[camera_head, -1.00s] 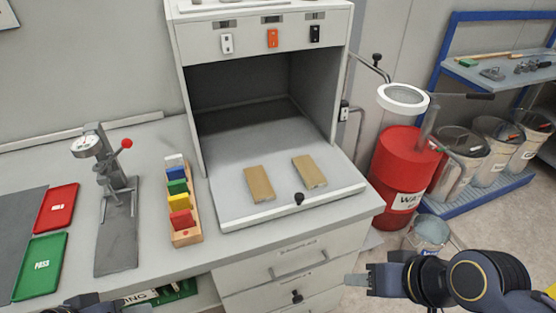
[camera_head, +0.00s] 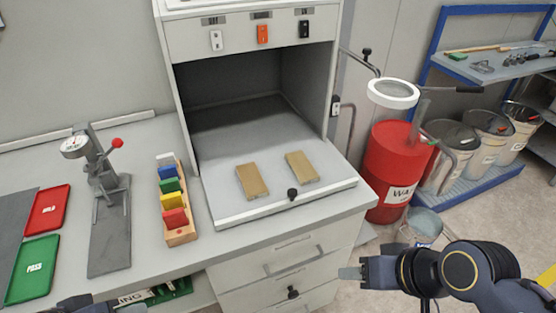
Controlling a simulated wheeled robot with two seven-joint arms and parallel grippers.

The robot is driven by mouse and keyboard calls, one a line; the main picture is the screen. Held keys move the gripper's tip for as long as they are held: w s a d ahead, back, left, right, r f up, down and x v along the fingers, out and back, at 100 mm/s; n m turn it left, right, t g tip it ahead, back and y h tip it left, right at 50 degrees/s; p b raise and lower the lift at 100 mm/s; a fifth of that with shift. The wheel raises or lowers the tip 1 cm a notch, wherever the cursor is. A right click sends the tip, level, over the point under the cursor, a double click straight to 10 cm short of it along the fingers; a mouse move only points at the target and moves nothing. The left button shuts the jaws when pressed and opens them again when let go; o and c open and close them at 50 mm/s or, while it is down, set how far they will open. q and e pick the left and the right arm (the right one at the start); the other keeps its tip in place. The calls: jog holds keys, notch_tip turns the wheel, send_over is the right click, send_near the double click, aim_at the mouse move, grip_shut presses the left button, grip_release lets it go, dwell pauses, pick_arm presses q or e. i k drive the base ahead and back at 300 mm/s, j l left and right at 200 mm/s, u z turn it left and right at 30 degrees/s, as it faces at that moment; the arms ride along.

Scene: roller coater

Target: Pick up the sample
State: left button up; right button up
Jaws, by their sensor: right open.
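Two flat tan blocks lie side by side on the pulled-out grey tray (camera_head: 290,208) of the cabinet; which one is the sample I cannot tell. The left block (camera_head: 252,181) and the right block (camera_head: 302,167) are a short gap apart. My right gripper (camera_head: 352,273) is open and empty in front of the drawers, below and to the right of the tray, pointing left. My left arm shows only as a dark piece at the bottom left edge; its fingertips cannot be made out.
A rack of coloured blocks (camera_head: 173,200), a gauge press (camera_head: 108,215), a red tray (camera_head: 47,211) and a green tray (camera_head: 32,270) stand on the bench to the left. A red drum (camera_head: 392,165) stands right of the bench. The cabinet's walls and top enclose the tray's back.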

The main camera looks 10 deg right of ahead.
aim_at(301, 168)
jog(key=z, duration=0.4)
jog(key=i+j+z, duration=0.1)
jog(key=z, duration=0.35)
jog(key=i+z, duration=0.1)
jog(key=z, duration=0.3)
jog(key=j+z, duration=0.15)
jog(key=z, duration=0.7)
jog(key=i+j, duration=0.05)
jog(key=j, duration=0.05)
